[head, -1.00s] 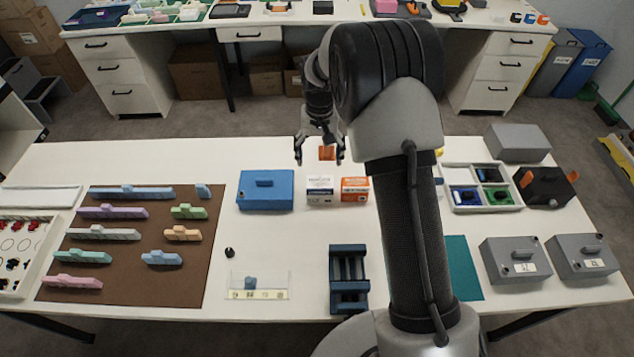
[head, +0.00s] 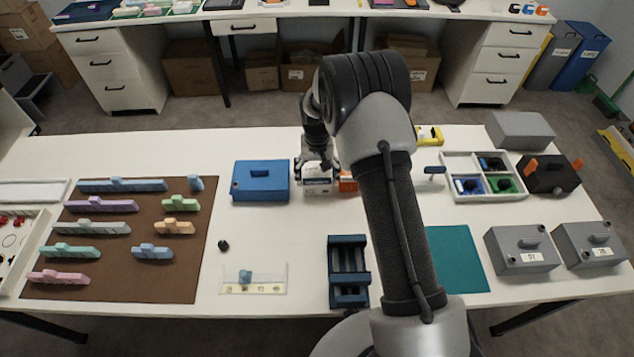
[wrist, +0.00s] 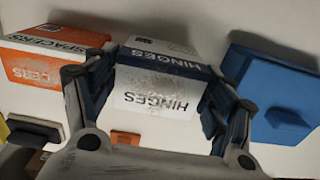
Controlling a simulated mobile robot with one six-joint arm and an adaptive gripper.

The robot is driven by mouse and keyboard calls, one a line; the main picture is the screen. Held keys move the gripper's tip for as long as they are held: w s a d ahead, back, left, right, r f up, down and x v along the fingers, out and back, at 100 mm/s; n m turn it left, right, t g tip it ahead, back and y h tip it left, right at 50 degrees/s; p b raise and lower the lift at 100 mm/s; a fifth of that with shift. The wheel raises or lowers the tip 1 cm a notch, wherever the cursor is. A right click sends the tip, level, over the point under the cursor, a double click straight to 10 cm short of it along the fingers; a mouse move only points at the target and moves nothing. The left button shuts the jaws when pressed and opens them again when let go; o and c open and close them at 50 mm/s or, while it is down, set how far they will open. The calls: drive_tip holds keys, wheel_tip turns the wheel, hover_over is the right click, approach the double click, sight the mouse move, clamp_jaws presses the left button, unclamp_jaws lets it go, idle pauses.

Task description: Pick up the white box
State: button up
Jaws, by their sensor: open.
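The white box (wrist: 158,97), with a dark blue band and the word HINGES, stands on the table. In the head view, the white box (head: 316,187) is partly hidden behind my gripper (head: 318,172). In the wrist view, my gripper (wrist: 155,78) is open, with one finger on each side of the box. I cannot tell whether either finger touches it.
An orange-and-white SPACERS box (wrist: 50,60) stands close beside the white box. A blue case (head: 261,182) stands on its other side. A dark blue rack (head: 349,270) is nearer the front.

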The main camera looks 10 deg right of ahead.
sight(317, 174)
drive_tip(key=shift+f, duration=0.65)
drive_tip(key=shift+r, duration=0.1)
drive_tip(key=shift+c, duration=0.2)
drive_tip(key=c, duration=0.7)
drive_tip(key=shift+r, duration=0.1)
wheel_tip(317, 174, up, 20)
drive_tip(key=p, duration=0.5)
drive_tip(key=shift+s+a, duration=0.1)
